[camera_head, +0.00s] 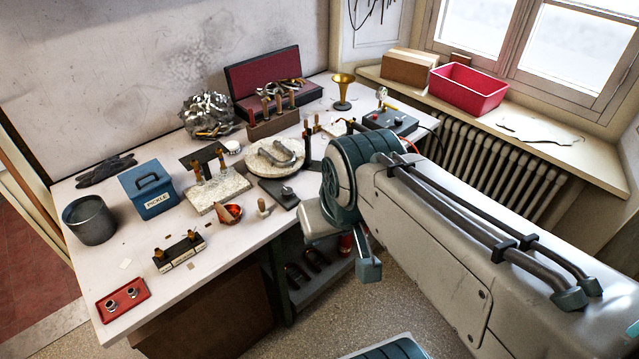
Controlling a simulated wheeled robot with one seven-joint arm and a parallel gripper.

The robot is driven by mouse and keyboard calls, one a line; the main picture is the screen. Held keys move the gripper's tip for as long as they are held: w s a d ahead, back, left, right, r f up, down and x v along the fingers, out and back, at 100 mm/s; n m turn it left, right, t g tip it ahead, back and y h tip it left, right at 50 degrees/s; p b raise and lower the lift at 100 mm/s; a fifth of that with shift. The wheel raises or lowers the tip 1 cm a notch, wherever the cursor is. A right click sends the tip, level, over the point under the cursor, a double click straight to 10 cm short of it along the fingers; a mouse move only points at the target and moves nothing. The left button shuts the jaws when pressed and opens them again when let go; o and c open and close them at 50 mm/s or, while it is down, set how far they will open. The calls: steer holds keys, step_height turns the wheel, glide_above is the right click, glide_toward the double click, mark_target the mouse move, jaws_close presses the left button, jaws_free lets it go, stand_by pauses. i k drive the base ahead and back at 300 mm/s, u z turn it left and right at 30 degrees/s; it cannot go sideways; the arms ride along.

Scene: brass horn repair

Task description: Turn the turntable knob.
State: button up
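The turntable (262,168) is a round pale disc on the worktable, left of my arm. A bent grey metal piece (277,153) lies on top of it. A dark flat base (284,203) sticks out at its front right, with a small dark knob (287,191) on it. The knob is uncovered and stands just left of my arm's big teal joint. My arm reaches in from the lower right. My gripper cannot be made out; the arm's own links seem to hide it, so its fingers and any hold do not show.
The white worktable (215,265) holds a blue PICKLE box (151,191), a grey pot (89,220), a red tray (123,299) and a wooden-handled stamp (264,208) near the knob. A brass horn bell (343,91) and a control box (391,119) stand behind. A radiator (490,155) is at right.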

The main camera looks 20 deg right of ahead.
mark_target(286, 193)
steer(key=z, duration=0.4)
steer(key=i, duration=1)
steer(key=u, duration=0.05)
